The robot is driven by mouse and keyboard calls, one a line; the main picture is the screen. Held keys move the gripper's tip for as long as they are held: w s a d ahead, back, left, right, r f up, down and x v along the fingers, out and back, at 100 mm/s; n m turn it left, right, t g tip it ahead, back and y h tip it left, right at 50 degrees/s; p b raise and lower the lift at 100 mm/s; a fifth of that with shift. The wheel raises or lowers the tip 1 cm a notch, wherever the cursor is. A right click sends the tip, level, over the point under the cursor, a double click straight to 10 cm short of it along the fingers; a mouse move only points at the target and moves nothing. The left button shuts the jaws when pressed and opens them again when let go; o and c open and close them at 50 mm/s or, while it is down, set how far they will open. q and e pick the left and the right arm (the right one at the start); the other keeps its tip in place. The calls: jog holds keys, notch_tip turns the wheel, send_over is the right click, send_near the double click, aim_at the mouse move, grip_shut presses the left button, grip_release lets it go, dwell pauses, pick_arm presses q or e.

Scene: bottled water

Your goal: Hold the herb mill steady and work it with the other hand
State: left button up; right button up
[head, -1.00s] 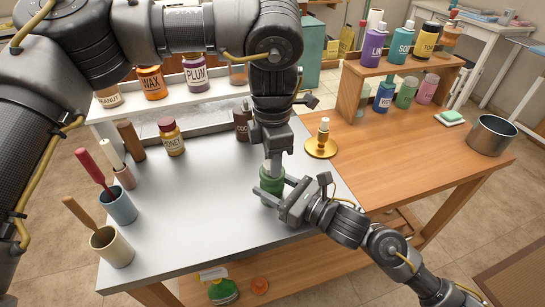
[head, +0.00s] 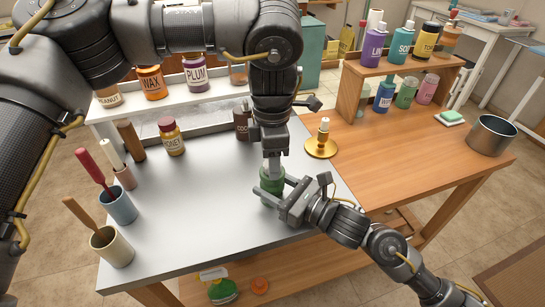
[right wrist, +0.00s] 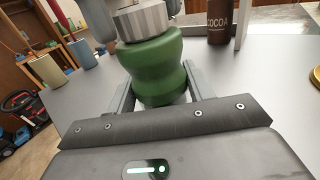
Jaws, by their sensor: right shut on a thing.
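The herb mill has a waisted green body (head: 271,180) and stands upright near the right front of the grey table top. In the right wrist view its green body (right wrist: 152,65) carries a ribbed silver top (right wrist: 143,20). My right gripper (head: 272,194) is shut on the green body low down, one finger on each side. My left gripper (head: 272,165) points straight down over the mill's top. Its fingers show beside the silver top in the right wrist view, but whether they press on it is unclear. The mill's base is partly hidden.
A brass candle holder (head: 320,149) stands to the right on the wooden table. A cocoa bottle (head: 242,122) stands behind my left gripper. A honey jar (head: 172,140), a blue cup (head: 118,208) and a cream cup (head: 110,248) stand to the left. The table's middle is clear.

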pick_arm(q)
jog(key=shift+o, duration=0.7)
notch_tip(320, 180, up, 12)
pick_arm(e)
jog(key=o, duration=1)
